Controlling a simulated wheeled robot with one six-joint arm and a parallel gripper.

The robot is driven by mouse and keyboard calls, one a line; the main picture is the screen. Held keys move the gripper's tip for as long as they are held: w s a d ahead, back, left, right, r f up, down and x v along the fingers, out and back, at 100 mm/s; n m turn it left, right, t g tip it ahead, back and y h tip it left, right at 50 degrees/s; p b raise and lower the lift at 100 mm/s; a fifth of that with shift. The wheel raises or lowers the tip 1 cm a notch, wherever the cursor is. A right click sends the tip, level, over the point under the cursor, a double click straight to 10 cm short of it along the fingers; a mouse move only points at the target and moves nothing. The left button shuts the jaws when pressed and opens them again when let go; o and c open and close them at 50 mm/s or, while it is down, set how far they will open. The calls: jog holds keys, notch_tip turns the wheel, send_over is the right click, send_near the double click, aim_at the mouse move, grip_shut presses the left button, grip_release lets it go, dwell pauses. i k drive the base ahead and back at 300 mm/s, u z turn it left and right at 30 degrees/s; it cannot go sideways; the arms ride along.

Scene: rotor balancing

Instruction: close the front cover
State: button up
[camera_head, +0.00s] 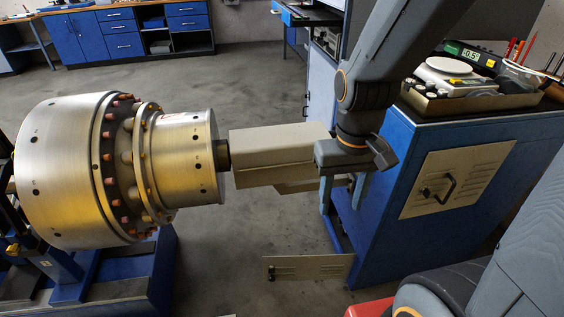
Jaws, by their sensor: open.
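Two beige slotted panels show, and I cannot tell for sure which one is the front cover. One panel (325,268) sticks out low to the left from the blue cabinet (385,225), with a small dark knob at its left end. The other panel (480,172) lies against the cabinet's side facing me and has a black handle (440,190). My gripper (343,194) is open and empty, its two fingers pointing down. In the picture it is above the low panel and left of the handled one, apart from both.
A large metal rotor (62,165) rests on a blue stand (150,270) at the left. A shaft joins it to a beige box-shaped housing (265,150) close beside my gripper. Instruments and a scale (455,68) crowd the cabinet top. The grey floor between is clear.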

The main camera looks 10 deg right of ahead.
aim_at(306, 267)
jog(key=z, duration=1.55)
jog(key=k, duration=0.7)
jog(key=u, duration=1.1)
